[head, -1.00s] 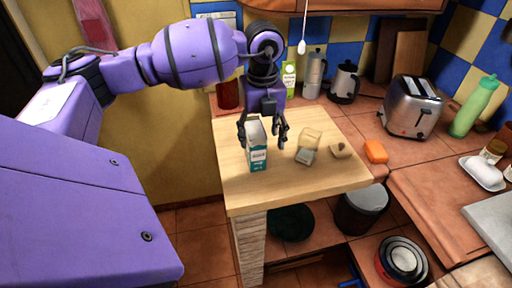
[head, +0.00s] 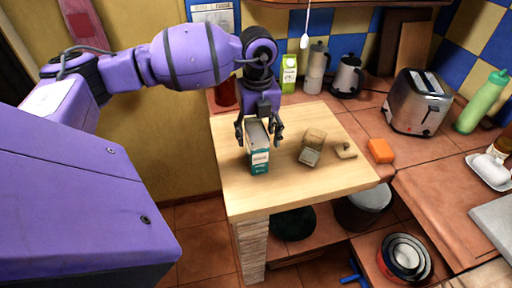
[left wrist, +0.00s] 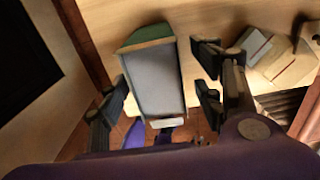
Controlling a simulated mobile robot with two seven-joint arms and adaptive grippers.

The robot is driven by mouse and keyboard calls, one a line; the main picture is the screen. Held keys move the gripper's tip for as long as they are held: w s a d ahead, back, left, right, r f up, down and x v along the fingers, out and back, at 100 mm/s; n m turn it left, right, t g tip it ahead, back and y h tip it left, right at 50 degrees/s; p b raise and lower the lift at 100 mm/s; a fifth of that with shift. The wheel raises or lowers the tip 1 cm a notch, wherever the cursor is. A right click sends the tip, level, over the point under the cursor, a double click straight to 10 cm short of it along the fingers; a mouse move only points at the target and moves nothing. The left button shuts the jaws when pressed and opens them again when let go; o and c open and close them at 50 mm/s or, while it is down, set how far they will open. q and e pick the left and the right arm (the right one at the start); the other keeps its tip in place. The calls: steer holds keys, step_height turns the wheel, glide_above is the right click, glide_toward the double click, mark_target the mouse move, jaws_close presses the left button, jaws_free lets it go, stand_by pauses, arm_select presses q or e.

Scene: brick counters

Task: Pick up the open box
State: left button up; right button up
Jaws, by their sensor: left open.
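The open box (head: 259,160) is a white and teal carton standing upright near the left side of the wooden worktop. My left gripper (head: 259,134) is above it, pointing down, with its fingers spread on either side of the box's upper part. In the left wrist view the box (left wrist: 155,75) lies between the open fingers (left wrist: 160,92), its grey inside facing the camera. A gap shows between the box and the right-hand fingers; contact on the left cannot be told. My right gripper is not in view.
The worktop's front is clear.

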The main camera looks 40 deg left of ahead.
arm_select(q)
steer(key=f, duration=0.4)
steer(key=shift+a+f, duration=0.1)
steer(key=shift+a, duration=0.1)
jaws_close()
steer(key=shift+w, duration=0.1)
steer(key=shift+r, duration=0.75)
steer(key=s+d+r, duration=0.9)
steer(key=d+r, duration=0.1)
steer(key=r, duration=0.1)
steer(key=shift+d+r, duration=0.3)
steer(key=shift+d, duration=0.05)
